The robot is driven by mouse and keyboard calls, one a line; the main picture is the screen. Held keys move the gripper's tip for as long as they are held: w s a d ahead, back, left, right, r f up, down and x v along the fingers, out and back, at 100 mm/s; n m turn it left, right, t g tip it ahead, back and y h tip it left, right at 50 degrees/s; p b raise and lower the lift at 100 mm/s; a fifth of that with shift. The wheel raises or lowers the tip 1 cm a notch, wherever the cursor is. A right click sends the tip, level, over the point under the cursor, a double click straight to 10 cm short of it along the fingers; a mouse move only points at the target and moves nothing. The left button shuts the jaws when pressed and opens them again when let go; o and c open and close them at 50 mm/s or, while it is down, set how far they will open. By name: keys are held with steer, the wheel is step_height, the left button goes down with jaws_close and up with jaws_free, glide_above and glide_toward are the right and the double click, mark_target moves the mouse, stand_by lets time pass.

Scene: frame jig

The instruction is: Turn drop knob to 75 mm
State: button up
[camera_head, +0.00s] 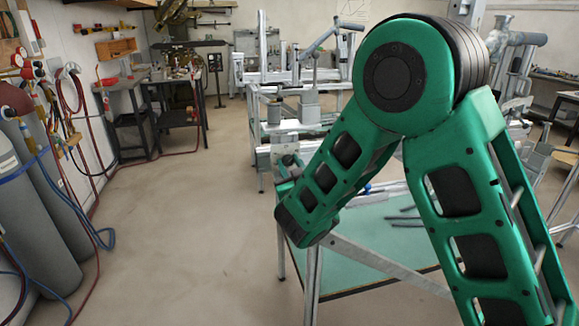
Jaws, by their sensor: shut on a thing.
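A silver frame jig (294,77) of aluminium rails and posts stands beyond my arm, at the upper middle of the head view. A grey block (308,111) with an upright post is on it. Small metal fittings (287,160) show at its near end, just above the end of my green forearm. I cannot make out the drop knob or any millimetre scale. My arm comes up from the lower right, bends at the top, and runs down to the left. My gripper does not show; the end of my forearm may hide it.
A green-topped table (370,240) with dark rods (405,217) is behind and below my arm. Grey gas cylinders (40,205) with red and blue hoses stand at the left. A dark workbench (135,110) is at the back left. The floor (185,220) between is mostly clear.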

steer(key=shift+r+m, duration=0.1)
steer(key=shift+m, duration=1)
steer(key=shift+d, duration=0.1)
steer(key=o, duration=1)
steer(key=shift+o, duration=0.2)
steer(key=shift+s, duration=0.1)
steer(key=shift+s, duration=0.25)
steer(key=v, duration=0.9)
steer(key=shift+s+d, duration=0.2)
steer(key=shift+s, duration=0.2)
